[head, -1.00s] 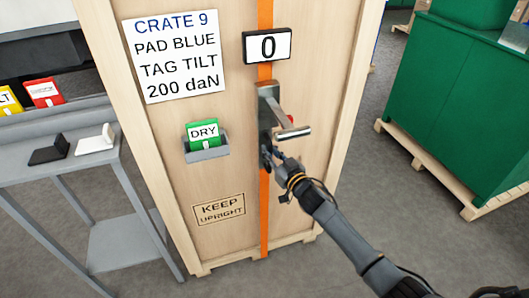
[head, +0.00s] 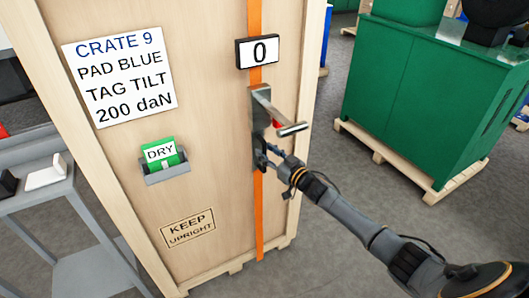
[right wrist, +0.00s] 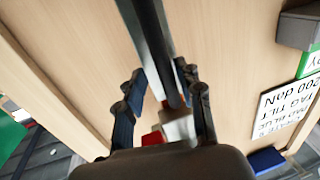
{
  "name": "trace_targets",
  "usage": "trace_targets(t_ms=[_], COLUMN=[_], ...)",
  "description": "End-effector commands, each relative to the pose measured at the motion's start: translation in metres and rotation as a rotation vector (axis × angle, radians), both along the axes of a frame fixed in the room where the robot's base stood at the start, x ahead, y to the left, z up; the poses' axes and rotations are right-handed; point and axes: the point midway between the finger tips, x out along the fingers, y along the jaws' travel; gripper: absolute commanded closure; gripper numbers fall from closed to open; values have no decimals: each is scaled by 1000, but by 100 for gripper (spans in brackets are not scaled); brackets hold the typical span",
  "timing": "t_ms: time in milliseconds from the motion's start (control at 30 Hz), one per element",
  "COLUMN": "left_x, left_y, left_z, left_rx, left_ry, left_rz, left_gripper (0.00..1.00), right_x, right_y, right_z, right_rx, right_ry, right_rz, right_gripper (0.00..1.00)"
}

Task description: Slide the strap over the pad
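The orange strap (head: 260,205) runs straight down the front of the wooden crate (head: 205,90), passing behind the counter and the metal tensioner (head: 262,110). The counter (head: 257,52) reads 0. My right gripper (head: 262,158) is at the lower end of the tensioner, below its handle. In the right wrist view its fingers (right wrist: 160,95) are apart, with a dark metal bar (right wrist: 155,45) of the tensioner between them; no firm grip shows. My left gripper is not in view.
A sign (head: 119,82) reads crate 9, pad blue, tag tilt, 200 daN. A green DRY card (head: 160,152) sits in a grey holder. A white angled piece (head: 45,173) lies on the grey side table (head: 40,193). A green cabinet (head: 420,100) stands on a pallet at right.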

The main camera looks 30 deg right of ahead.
Motion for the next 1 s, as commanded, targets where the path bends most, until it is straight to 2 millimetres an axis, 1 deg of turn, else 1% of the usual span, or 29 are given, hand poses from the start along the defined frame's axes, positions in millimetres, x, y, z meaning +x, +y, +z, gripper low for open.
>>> trace_targets(t_ms=[233,367,467,800,900,1000], left_x=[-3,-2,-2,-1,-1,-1], left_y=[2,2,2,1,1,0], left_z=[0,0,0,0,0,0], left_rx=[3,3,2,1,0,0], left_ry=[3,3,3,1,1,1], left_rz=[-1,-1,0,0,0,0], left_gripper=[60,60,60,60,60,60], right_x=[0,-6,-20,-84,-99,-109], right_y=[2,1,-2,-19,-23,-26], right_z=[2,2,1,0,1,1], right_rx=[2,2,1,2,1,3], right_ry=[-5,-5,-4,-2,-3,-3], right_rz=[4,4,5,2,2,1], right_gripper=[63,63,63,63,63,63])
